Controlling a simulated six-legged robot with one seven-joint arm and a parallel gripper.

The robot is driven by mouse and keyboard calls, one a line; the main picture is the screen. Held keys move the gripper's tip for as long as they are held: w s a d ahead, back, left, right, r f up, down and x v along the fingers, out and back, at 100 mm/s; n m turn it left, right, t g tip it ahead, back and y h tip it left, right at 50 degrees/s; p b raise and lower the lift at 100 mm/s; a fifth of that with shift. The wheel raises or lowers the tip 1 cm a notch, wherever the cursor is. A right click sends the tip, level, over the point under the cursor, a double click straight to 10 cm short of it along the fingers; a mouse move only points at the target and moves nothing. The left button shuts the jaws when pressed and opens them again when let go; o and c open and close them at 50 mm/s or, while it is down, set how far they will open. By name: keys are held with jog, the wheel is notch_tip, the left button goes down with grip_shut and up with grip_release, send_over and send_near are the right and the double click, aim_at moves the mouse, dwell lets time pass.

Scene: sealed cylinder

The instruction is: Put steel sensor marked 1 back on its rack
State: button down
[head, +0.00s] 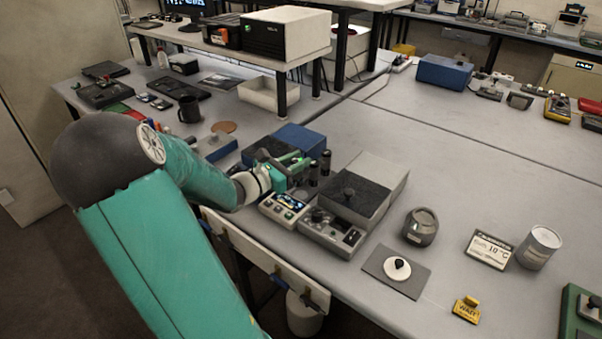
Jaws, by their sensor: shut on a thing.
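My gripper (291,167) is at the far end of my teal arm, above the small instruments near the table's front edge. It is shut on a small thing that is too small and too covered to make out. I cannot read a mark 1 anywhere. Two dark upright cylinders (325,162) stand just right of the gripper; whether they touch it, I cannot tell. I cannot pick out the steel sensor or its rack with certainty.
A blue box (301,139) lies behind the gripper. A small panel with lit displays (284,206) and a grey instrument (330,232) stand in front. A grey box with a dark top (365,190) is to the right. The table's right middle is clear.

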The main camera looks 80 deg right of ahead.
aim_at(299, 174)
jog(key=shift+s+d+f, duration=0.4)
jog(key=shift+f, duration=0.25)
jog(key=shift+s+d+f, duration=0.1)
jog(key=shift+d+f, duration=0.05)
jog(key=shift+f, duration=1.55)
jog(key=shift+f, duration=0.2)
jog(key=c, duration=1.1)
grip_release()
jog(key=shift+r, duration=0.2)
jog(key=shift+w+a, duration=0.25)
jog(key=shift+a, duration=0.05)
jog(key=v, duration=1.1)
jog(key=shift+a, duration=0.15)
